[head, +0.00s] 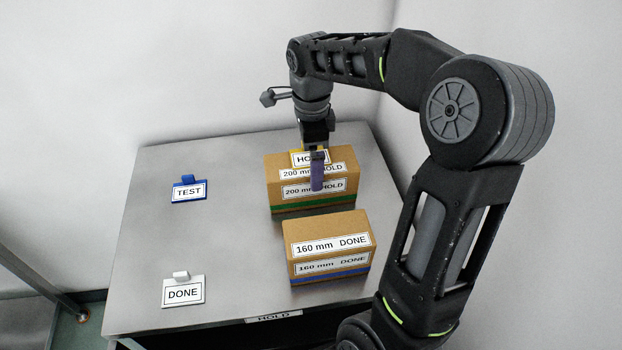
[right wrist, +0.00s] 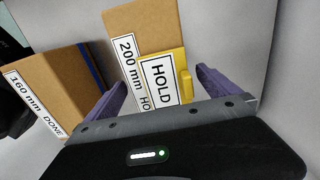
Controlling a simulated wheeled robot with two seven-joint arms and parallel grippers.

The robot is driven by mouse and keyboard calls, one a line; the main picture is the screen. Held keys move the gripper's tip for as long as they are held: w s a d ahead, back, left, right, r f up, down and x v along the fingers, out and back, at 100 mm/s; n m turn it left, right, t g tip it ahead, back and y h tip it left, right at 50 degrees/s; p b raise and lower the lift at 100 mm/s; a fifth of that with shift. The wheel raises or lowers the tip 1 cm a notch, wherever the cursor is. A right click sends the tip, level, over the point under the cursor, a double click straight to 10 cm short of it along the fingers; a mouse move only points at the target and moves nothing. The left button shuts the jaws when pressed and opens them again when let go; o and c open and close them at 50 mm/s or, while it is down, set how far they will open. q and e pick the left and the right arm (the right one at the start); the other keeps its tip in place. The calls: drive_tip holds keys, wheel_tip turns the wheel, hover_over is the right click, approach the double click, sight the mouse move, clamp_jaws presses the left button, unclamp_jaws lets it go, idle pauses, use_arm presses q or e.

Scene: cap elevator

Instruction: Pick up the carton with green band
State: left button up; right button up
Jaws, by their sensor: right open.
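The carton with the green band (head: 282,208) is brown, labelled "200 mm HOLD", and sits at the right back of the metal table. It also shows in the right wrist view (right wrist: 142,28), where the green band is not visible. My right gripper (head: 317,171) is open above this carton, one purple finger overlapping its labels in the head view. In the right wrist view its purple fingers (right wrist: 160,94) are apart, with a yellow-backed HOLD sign (right wrist: 163,82) and part of the carton's label showing between them. I cannot tell whether the fingers touch the carton. My left gripper is not in view.
A second carton with a blue band (head: 331,245), labelled "160 mm DONE", sits just nearer on the table (head: 225,240). The table's middle left is clear. A wall is close behind.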

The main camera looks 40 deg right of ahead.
wheel_tip(320, 180, down, 4)
drive_tip(key=b, duration=0.3)
drive_tip(key=shift+s+a+f, duration=0.1)
drive_tip(key=shift+f, duration=0.45)
drive_tip(key=shift+r, duration=0.1)
drive_tip(key=shift+c, duration=0.2)
drive_tip(key=c, duration=2.1)
drive_tip(key=shift+r, duration=0.15)
